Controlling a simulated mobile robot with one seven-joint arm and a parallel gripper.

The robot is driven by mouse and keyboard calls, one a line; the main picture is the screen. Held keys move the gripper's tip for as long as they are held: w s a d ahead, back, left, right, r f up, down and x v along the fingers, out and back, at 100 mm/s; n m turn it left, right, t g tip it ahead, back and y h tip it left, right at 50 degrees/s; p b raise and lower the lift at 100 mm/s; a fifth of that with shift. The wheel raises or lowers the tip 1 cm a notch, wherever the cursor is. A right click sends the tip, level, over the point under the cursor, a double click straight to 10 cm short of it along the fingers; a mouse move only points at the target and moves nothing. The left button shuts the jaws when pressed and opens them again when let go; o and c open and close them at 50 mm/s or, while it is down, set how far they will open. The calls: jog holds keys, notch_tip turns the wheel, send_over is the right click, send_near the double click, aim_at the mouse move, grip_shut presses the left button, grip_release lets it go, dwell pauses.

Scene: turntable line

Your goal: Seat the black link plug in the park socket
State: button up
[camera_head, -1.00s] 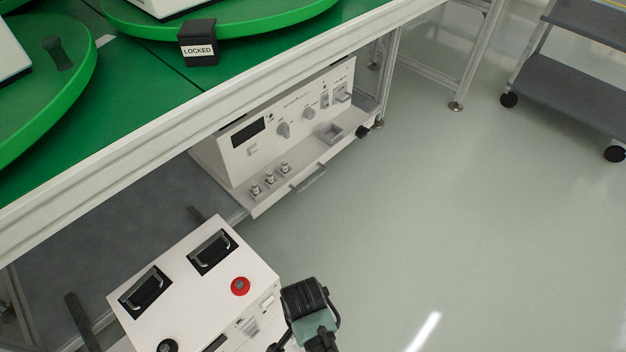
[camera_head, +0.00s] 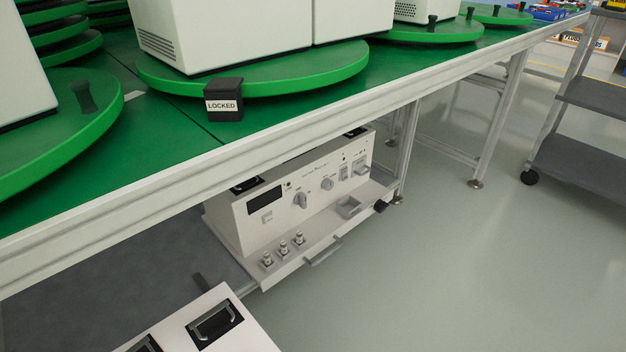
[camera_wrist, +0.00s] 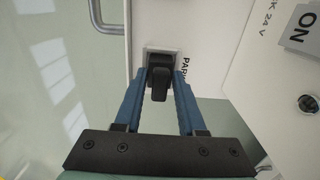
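The black link plug (camera_wrist: 160,72) sits at a grey socket plate, the park socket (camera_wrist: 147,52), in the wrist view. A partly covered label starting "PAR" is beside it. How deep the plug sits cannot be seen. My gripper (camera_wrist: 161,76) has its two blue fingers on either side of the plug. Narrow gaps show between the fingers and the plug's near part, so it looks open around it. My gripper is not visible in the head view.
An "ON" plate (camera_wrist: 299,33) and a metal handle (camera_wrist: 104,18) flank the socket. In the head view, a control unit (camera_head: 285,215) stands under the green table (camera_head: 165,125), with a "LOCKED" block (camera_head: 223,101) above. A grey cart (camera_head: 590,120) stands right; the floor between is clear.

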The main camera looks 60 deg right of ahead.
jog(key=o, duration=0.4)
jog(key=shift+o, duration=0.2)
notch_tip(320, 180, up, 12)
jog(key=p, duration=0.7)
jog(key=shift+r+p, duration=0.2)
jog(key=shift+p, duration=0.15)
